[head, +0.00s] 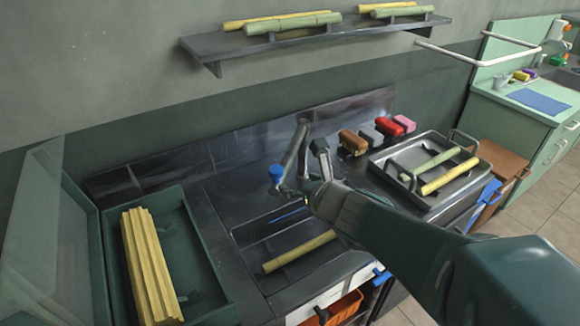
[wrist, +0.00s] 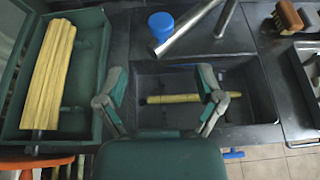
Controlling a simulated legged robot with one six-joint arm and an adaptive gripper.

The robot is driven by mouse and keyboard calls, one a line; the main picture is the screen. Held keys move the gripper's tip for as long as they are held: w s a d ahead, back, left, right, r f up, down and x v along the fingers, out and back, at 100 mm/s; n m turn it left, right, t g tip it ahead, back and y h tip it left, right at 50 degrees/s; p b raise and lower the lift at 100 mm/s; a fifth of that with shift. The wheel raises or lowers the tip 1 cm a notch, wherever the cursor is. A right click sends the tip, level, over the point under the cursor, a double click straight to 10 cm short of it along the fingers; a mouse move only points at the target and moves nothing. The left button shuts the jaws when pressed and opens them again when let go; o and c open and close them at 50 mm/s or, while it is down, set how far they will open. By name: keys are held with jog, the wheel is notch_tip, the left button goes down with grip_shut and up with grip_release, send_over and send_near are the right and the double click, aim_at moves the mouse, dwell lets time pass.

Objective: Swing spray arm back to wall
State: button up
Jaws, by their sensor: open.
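The spray arm (head: 294,152) is a grey metal tube that slants out from the back wall over the sink, with a blue knob (head: 275,173) at its near end. In the wrist view the tube (wrist: 188,27) runs diagonally above the sink's far edge, with the blue knob (wrist: 160,22) at its left. My gripper (head: 308,190) is close to the tube's near end in the head view. In the wrist view my gripper (wrist: 160,72) has its fingers wide apart, with nothing between them, and the tube lies beyond the fingertips. Contact is not visible.
The sink (head: 243,237) holds a yellow cane (head: 299,251). A green bin (head: 196,250) with yellow canes stands left. Brushes (head: 353,142) and a metal tray (head: 378,166) with canes are right. A wall shelf (head: 295,41) holds more canes above.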

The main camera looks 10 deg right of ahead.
jog(key=shift+d+r, duration=0.1)
jog(key=c, duration=0.8)
jog(key=shift+w+d+r, duration=0.15)
jog(key=shift+r, duration=0.15)
grip_shut()
jog(key=n+g+y, duration=0.2)
jog(key=n+g, duration=0.2)
send_near(282, 175)
jog(key=x, duration=0.7)
jog(key=shift+w+f, duration=0.15)
jog(key=shift+f, duration=0.05)
